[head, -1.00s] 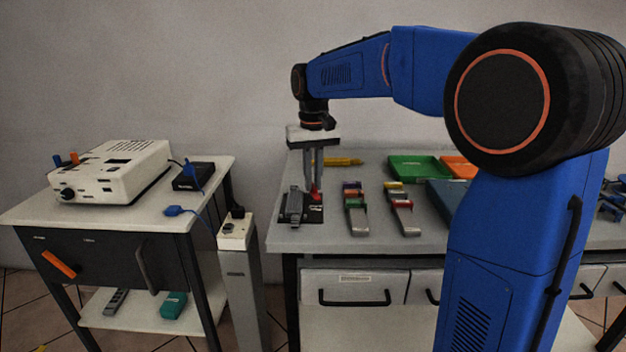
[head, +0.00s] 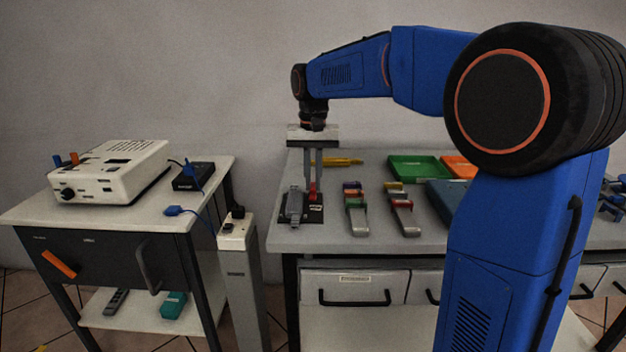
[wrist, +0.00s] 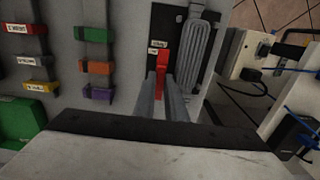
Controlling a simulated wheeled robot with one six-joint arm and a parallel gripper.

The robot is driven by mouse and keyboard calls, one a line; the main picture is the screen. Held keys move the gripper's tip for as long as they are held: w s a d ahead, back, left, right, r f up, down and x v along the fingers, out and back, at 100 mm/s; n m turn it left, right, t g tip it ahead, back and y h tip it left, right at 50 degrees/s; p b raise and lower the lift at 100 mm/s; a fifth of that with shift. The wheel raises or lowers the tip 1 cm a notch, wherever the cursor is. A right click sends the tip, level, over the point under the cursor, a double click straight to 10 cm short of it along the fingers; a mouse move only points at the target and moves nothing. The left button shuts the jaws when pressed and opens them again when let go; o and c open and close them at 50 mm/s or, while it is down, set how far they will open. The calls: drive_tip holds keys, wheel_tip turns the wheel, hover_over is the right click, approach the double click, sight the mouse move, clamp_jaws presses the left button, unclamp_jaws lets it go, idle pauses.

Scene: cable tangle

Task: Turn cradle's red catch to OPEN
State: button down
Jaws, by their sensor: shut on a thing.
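The cradle (head: 315,214) is a dark base at the left end of the workbench, with a grey ribbed handset-like piece (head: 295,205) lying on its left side. The red catch (head: 313,190) stands on the cradle beside that piece. In the wrist view the red catch (wrist: 162,60) lies between the fingertips, near small white labels whose text I cannot read. My gripper (head: 313,186) points straight down from above and is shut on the red catch. The fingers hide part of the catch in the head view.
Two rows of grey clips with coloured bands (head: 357,212) lie to the right of the cradle. A green tray (head: 418,167) and a yellow tool (head: 343,161) are behind. A side table (head: 120,215) with a white device (head: 112,170) and a socket post (head: 237,232) stand at left.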

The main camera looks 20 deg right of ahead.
sight(314, 186)
drive_tip(key=c, duration=1.8)
unclamp_jaws()
wheel_tip(314, 186, up, 18)
drive_tip(key=shift+f, duration=0.25)
drive_tip(key=shift+s, duration=0.1)
drive_tip(key=s+d+f+n+t, duration=0.2)
drive_tip(key=s+d+f, duration=0.1)
drive_tip(key=s+f, duration=1.1)
drive_tip(key=s+d+f+n+t, duration=0.1)
drive_tip(key=s+d+f+t, duration=0.1)
drive_tip(key=s+f, duration=1.2)
drive_tip(key=s+d, duration=0.1)
drive_tip(key=s, duration=0.4)
drive_tip(key=shift+d+n+t, duration=0.25)
drive_tip(key=shift+n+t, duration=0.15)
